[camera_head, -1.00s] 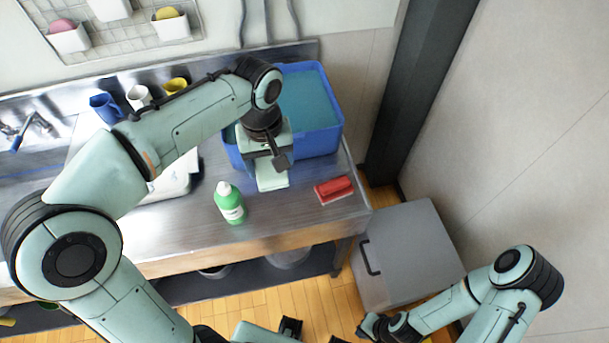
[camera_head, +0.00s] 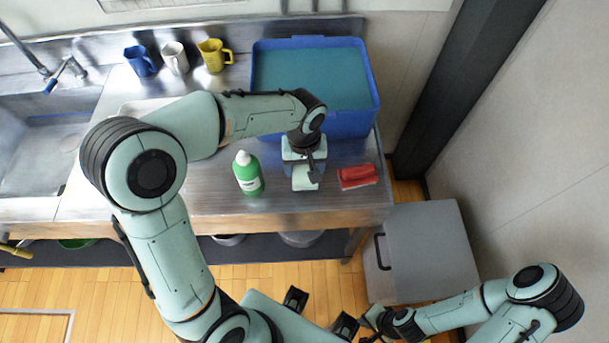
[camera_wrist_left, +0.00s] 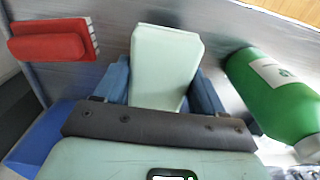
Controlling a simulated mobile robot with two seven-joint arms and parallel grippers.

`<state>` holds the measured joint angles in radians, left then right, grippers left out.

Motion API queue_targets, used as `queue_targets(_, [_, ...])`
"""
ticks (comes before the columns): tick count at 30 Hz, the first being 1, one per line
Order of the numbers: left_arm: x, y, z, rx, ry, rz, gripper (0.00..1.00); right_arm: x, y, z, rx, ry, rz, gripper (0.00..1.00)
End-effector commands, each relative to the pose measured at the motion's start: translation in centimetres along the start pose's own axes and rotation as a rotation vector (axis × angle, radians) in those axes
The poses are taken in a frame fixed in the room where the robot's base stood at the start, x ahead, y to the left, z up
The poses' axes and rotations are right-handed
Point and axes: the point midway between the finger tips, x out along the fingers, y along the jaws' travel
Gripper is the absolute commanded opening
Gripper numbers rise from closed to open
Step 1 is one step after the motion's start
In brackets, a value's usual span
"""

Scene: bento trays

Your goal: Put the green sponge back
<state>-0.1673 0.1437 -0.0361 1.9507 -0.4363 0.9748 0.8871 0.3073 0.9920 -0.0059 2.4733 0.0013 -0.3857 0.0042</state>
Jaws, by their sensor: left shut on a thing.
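The green sponge (camera_head: 305,178) is a pale mint block. My left gripper (camera_head: 303,168) is shut on it, over the counter between the bottle and the red brush. In the left wrist view the sponge (camera_wrist_left: 165,65) sits between two blue fingers and sticks out past them, with its near end hidden by the dark gripper bar. I cannot tell whether it touches the counter. My right gripper (camera_head: 372,322) is low at the bottom, in front of the grey box, and its jaws are too small to read.
A green bottle (camera_head: 248,176) stands left of the sponge, and a red brush (camera_head: 357,177) lies to its right. A blue tub (camera_head: 350,124) of water is behind. Blue (camera_head: 139,62), white (camera_head: 174,58) and yellow (camera_head: 211,55) mugs stand at the back. A grey box (camera_head: 430,250) stands beside the counter.

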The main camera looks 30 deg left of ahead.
Motion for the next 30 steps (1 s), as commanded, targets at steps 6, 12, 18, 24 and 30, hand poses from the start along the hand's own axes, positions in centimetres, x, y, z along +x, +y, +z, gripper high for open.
queue_targets(6, [2.7,-0.1,0.1,-0.001,-0.004,-0.003,0.45,0.3,0.1,0.1,0.000,-0.001,0.001,0.00])
queue_targets(12, [4.6,-0.1,0.0,0.000,-0.001,-0.001,0.45,0.5,0.2,0.1,0.001,-0.002,0.001,0.00])
queue_targets(18, [4.6,0.0,0.0,0.000,0.000,0.001,0.45,0.5,0.2,0.1,0.001,-0.002,0.001,0.00])
queue_targets(24, [5.0,0.0,0.0,0.000,0.000,0.000,0.73,0.9,0.4,0.2,0.002,-0.004,0.002,0.00])
queue_targets(30, [4.9,0.0,0.0,0.000,0.000,0.000,0.95,0.8,0.4,0.2,0.001,-0.004,0.001,0.00])
